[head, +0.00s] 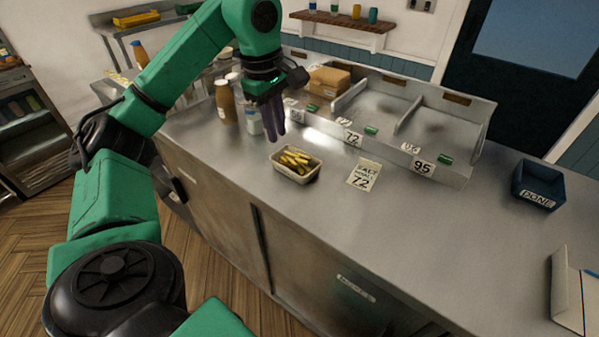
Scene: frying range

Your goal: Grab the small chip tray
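The small chip tray (296,172) is a pale open tray with several yellow chips in it. It sits on the steel counter near its front edge, left of a paper note marked 72. My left gripper (273,134) hangs above the counter, pointing down, behind and slightly left of the tray and apart from it. Its dark fingers look close together from this angle, and the gap between them is not clear. My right gripper is not in view.
Brown and white bottles (226,102) stand close left of my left gripper. A divided metal holder (405,120) with number cards runs along the back. A dark box marked DONE (537,186) stands at the right. The counter (400,235) is clear at middle right.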

